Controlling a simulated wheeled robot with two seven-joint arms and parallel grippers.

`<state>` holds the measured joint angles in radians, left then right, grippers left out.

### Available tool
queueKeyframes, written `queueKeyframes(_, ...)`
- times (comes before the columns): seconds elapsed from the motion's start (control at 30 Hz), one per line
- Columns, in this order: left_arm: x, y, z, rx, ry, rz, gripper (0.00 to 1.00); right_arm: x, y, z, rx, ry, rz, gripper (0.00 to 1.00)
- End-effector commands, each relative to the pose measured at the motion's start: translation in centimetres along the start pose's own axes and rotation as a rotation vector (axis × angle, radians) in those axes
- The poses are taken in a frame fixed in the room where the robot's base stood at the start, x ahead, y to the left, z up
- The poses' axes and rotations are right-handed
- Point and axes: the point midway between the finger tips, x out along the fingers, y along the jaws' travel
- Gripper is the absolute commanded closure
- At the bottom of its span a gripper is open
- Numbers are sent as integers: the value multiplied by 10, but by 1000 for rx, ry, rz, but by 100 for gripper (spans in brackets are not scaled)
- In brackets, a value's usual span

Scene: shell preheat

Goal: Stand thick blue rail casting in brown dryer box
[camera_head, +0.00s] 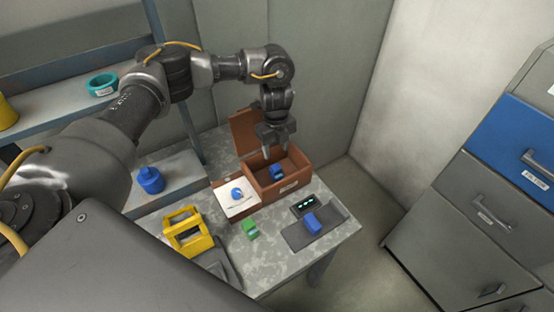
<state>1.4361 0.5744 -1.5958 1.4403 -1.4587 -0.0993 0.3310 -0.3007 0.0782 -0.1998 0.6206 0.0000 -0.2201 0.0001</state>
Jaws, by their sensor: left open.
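The brown dryer box (293,184) stands open at the back of the grey table, with its lid raised behind its left side. A blue casting (277,171) is inside the box and looks upright, though its base is hidden by the front wall. My left gripper (280,149) points down over the box, just above and behind this casting, open and apparently empty. Another blue block (313,223) sits on a dark grey scale, and a small blue piece (237,193) sits on a white pad. I cannot tell for certain which is the thick rail casting. My right gripper is out of view.
A yellow frame (187,232) and a small green piece (250,229) stand toward the table's front. The scale (296,236) with a lit display is at the right edge. A blue bottle (150,181) and teal ring (102,84) are on shelves at left. Grey drawers (480,222) stand right.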

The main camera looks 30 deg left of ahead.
Motion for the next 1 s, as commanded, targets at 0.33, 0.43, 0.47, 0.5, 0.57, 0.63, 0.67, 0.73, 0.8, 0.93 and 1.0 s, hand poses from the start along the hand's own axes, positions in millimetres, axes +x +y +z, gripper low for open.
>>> queueKeyframes(0.33,-61,-1,0,2,-2,-2,49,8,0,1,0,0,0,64)
queueKeyframes(0.43,-68,0,0,1,-1,-1,49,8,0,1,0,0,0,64)
queueKeyframes(0.47,-70,0,0,1,-1,0,49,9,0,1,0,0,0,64)
queueKeyframes(0.5,-71,0,0,1,-1,0,49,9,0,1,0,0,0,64)
queueKeyframes(0.57,-72,0,0,0,-1,0,49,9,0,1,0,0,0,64)
queueKeyframes(0.63,-72,0,0,0,-1,0,49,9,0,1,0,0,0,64)
queueKeyframes(0.67,-72,0,0,0,0,1,49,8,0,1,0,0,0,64)
queueKeyframes(0.73,-72,0,0,1,0,0,49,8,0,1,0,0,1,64)
queueKeyframes(0.8,-72,0,0,1,0,0,49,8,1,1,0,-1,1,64)
queueKeyframes(0.93,-72,0,0,1,0,0,49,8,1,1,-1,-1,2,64)
queueKeyframes(1.0,-72,0,0,1,0,0,49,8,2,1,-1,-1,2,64)
